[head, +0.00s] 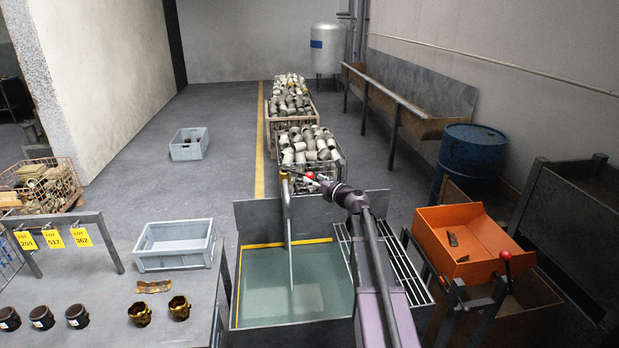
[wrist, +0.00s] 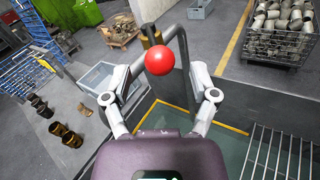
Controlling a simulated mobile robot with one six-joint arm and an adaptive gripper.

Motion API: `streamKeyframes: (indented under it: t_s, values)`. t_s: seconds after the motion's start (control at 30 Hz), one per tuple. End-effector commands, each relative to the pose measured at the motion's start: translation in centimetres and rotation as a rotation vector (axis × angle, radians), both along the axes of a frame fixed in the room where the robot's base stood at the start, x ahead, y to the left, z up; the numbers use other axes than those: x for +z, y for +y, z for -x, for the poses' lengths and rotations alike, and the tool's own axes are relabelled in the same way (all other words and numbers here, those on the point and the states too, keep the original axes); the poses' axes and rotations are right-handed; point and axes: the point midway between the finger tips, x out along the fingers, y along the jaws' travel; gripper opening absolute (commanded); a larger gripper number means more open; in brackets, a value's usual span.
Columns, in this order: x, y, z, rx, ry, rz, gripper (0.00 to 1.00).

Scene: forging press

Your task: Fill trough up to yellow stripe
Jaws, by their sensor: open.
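The trough (head: 262,216) is a grey steel tank with greenish water (head: 310,290) in it. A yellow stripe (head: 262,245) runs along its inner walls, and the water surface lies close under it. A bent grey pipe (head: 287,205) stands at the back of the trough. A thin pale streak below it reaches the water; I cannot tell for sure whether it is flowing water. A red ball knob (wrist: 159,61) sits by the pipe. My gripper (wrist: 160,82) is open, with its fingers on either side of the knob and apart from it. It also shows in the head view (head: 324,181).
A slatted rack (head: 410,265) adjoins the trough on the right. An orange bin (head: 440,235) with another red knob (head: 505,255) stands beyond it. Wire baskets of metal fittings (head: 310,150) stand behind. A grey crate (head: 175,245) and several dark parts lie on the left bench.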

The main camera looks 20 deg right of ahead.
Motion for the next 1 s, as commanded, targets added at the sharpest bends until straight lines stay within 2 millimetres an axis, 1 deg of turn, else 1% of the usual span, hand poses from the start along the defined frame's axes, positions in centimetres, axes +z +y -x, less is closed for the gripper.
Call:
streamKeyframes:
  t_s: [0.03, 0.2, 0.33, 0.63, 0.67, 0.7, 0.77, 0.8, 0.87, 0.9, 1.0]
  values:
    - [0.0, 0.2, -0.8, 0.001, 0.000, 0.000, 0.76]
    - [0.0, 0.8, -2.0, 0.000, 0.000, 0.000, 0.76]
    - [0.0, 1.0, -2.4, 0.000, 0.000, 0.000, 0.76]
    - [0.0, 1.0, -2.5, 0.000, 0.000, 0.000, 0.76]
    - [0.0, 1.0, -2.4, 0.000, 0.000, 0.000, 0.73]
    - [0.0, 1.0, -2.4, 0.000, 0.000, 0.000, 0.61]
    - [0.0, 1.0, -2.4, 0.000, 0.000, 0.000, 0.43]
    - [0.0, 1.0, -2.4, 0.000, 0.000, 0.000, 0.31]
    - [0.0, 1.0, -2.4, 0.000, 0.000, 0.000, 0.13]
    - [0.0, 1.0, -2.4, 0.000, 0.000, 0.000, 0.01]
    - [0.0, 1.0, -2.5, 0.000, 0.000, 0.000, 0.00]
